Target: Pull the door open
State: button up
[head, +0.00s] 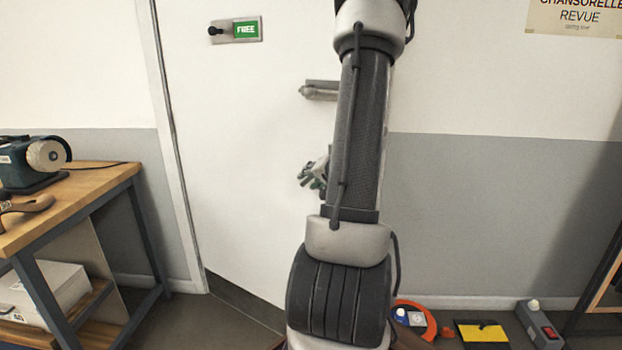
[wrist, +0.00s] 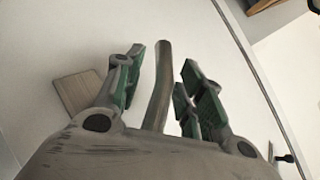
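The white door (head: 240,150) fills the middle of the head view and looks closed in its frame. A grey handle (head: 318,90) sticks out to the left from behind my arm. My gripper (head: 314,176) shows below the handle, partly hidden by my arm. In the wrist view my gripper (wrist: 160,88) is open, with green pads on its fingers. The grey handle bar (wrist: 158,85) lines up in the gap, with space on both sides. I cannot tell whether it lies between the fingers or beyond them. A latch plate reading FREE (head: 246,30) has a black knob (head: 215,31).
A workbench (head: 95,190) with a machine (head: 35,163) stands left of the door. On the floor at the right lie an orange ring-shaped item (head: 428,318), a yellow and black pad (head: 482,332) and a grey box (head: 540,325).

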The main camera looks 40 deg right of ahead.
jog(key=v, duration=1.1)
jog(key=shift+s, duration=0.2)
